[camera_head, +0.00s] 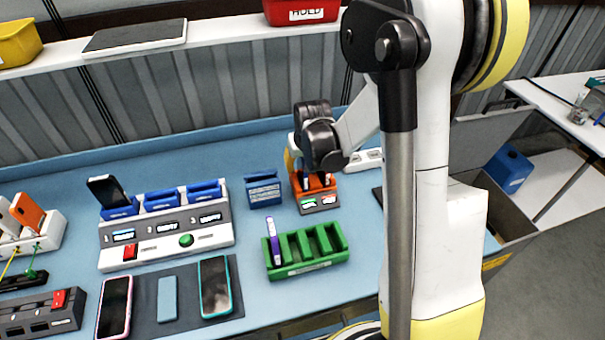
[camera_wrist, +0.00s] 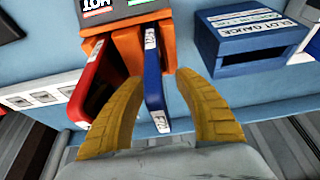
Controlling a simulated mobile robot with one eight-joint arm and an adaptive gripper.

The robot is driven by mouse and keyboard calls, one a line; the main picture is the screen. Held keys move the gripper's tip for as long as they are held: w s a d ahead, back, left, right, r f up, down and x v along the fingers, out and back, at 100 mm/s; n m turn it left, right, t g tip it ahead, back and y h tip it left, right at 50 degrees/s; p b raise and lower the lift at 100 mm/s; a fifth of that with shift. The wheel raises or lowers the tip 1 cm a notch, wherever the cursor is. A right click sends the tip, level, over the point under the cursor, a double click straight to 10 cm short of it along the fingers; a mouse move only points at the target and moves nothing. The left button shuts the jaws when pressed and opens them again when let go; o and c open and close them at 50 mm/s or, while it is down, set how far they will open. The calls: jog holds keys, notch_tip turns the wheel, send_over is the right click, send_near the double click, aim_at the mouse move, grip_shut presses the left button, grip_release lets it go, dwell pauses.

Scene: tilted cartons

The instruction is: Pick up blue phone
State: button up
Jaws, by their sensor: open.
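A blue phone (camera_wrist: 153,85) with a white label on its edge stands in an orange charging dock (camera_wrist: 127,45) in the wrist view. My gripper (camera_wrist: 160,78) is open, with its two yellow fingers on either side of the blue phone. The left finger is very close to the phone; contact cannot be told. A gap shows between the phone and the right finger. A red phone (camera_wrist: 92,85) stands in the same dock, left of the left finger. In the head view my gripper (camera_head: 303,170) is over the orange dock (camera_head: 312,190) and hides most of the phones there.
A blue box-shaped holder (camera_wrist: 250,45) stands beside the dock. In the head view a green slotted rack (camera_head: 307,258) holds a purple item. A grey dock (camera_head: 165,245) holds a dark phone. Two phones lie on a dark mat (camera_head: 185,328) in front.

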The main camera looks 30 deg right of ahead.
grip_shut()
